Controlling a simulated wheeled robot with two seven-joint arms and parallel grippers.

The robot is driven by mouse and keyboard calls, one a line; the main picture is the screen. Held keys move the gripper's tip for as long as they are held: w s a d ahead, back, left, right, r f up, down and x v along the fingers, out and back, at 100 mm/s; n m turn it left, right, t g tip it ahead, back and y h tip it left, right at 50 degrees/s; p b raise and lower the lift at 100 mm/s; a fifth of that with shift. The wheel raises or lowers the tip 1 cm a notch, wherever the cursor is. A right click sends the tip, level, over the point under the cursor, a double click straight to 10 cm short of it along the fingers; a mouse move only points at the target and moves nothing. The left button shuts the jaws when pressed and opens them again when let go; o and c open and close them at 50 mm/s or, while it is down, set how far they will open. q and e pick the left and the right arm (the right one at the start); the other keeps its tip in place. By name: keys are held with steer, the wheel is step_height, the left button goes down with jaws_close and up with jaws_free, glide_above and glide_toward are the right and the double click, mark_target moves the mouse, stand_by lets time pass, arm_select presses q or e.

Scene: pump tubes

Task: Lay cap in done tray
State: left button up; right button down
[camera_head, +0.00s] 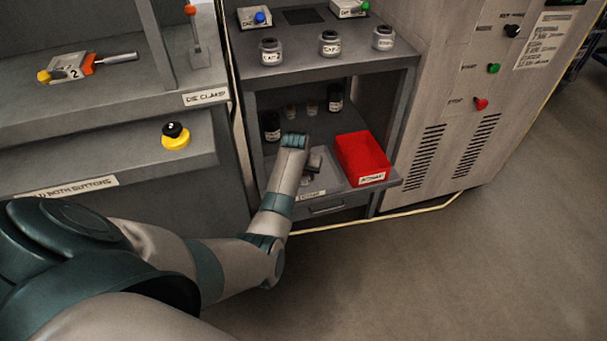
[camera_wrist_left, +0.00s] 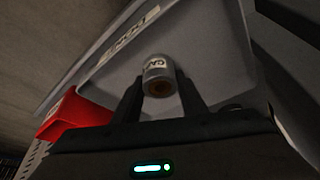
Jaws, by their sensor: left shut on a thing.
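My left gripper (camera_head: 312,163) reaches into the lower shelf of the stand, over the grey tray (camera_head: 336,180). In the left wrist view, its two dark fingers (camera_wrist_left: 159,88) are shut on the cap (camera_wrist_left: 158,67), a small grey cylinder with a white label and a brownish open end. The grey tray (camera_wrist_left: 205,50) fills the background behind the cap, with a white label on its rim that appears to read DONE. I cannot tell whether the cap touches the tray floor. In the head view my arm hides part of the tray. My right gripper is not in view.
A red bin (camera_head: 361,158) stands right beside the tray. Dark jars (camera_head: 271,126) and small pots (camera_head: 311,107) stand at the back of the lower shelf. The upper shelf (camera_head: 290,75) above holds several labelled jars. A cabinet with buttons (camera_head: 490,90) is at the right.

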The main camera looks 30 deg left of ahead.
arm_select(q)
steer(key=shift+f, duration=0.15)
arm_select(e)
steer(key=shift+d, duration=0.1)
arm_select(q)
steer(key=o, duration=1.2)
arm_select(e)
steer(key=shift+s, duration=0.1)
arm_select(q)
steer(key=shift+s+d+r, duration=0.1)
steer(key=shift+s+r, duration=0.05)
steer(key=shift+r, duration=0.55)
steer(key=p+v, duration=0.1)
steer(key=v, duration=0.4)
steer(key=shift+p, duration=0.35)
steer(key=p+v, duration=0.1)
steer(key=v, duration=0.5)
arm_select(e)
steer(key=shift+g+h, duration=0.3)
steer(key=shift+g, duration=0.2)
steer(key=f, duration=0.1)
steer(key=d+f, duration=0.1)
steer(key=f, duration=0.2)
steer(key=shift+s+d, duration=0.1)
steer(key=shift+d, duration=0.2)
arm_select(q)
steer(key=shift+s+f, duration=0.1)
